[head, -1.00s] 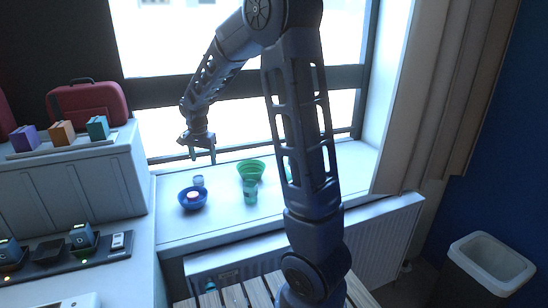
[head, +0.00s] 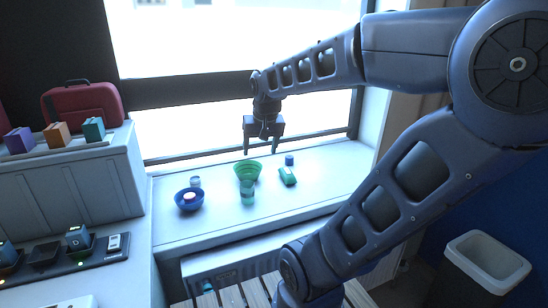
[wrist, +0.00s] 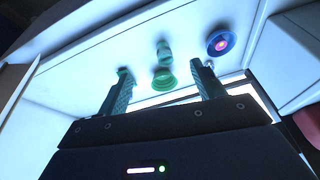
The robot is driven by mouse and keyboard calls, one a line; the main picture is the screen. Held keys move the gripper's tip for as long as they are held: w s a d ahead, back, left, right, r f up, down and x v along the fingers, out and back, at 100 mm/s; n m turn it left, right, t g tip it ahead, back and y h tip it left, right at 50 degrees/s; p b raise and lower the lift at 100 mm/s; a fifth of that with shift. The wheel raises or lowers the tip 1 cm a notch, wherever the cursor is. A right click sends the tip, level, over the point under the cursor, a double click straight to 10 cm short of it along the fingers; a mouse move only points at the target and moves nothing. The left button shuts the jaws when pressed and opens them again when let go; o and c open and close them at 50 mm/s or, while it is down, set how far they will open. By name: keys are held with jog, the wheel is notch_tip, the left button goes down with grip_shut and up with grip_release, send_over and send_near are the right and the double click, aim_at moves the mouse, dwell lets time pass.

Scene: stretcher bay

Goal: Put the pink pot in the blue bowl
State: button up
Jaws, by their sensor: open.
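The blue bowl (head: 180,206) stands on the white window sill at the left, and it also shows in the wrist view (wrist: 213,52). The pink pot (head: 190,196) sits inside the bowl and looks pale in the head view; its pink shows in the wrist view (wrist: 221,44). My gripper (head: 261,151) is open and empty. It hangs above the back of the sill, to the right of the bowl and apart from it. Its two fingers frame the lower wrist view (wrist: 160,76).
A green bowl (head: 248,172), a teal cup (head: 248,195), a small pale blue cup (head: 195,182), a green box (head: 287,176) and a blue cup (head: 290,160) share the sill (head: 330,185). Chargers stand at the lower left. The sill's right part is clear.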

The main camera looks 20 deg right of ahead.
jog(key=s+d+n, duration=0.1)
jog(key=s, duration=0.5)
jog(key=shift+s+d+f+n+t, duration=0.25)
jog(key=shift+d+f+n+t, duration=0.05)
jog(key=shift+d+f, duration=0.05)
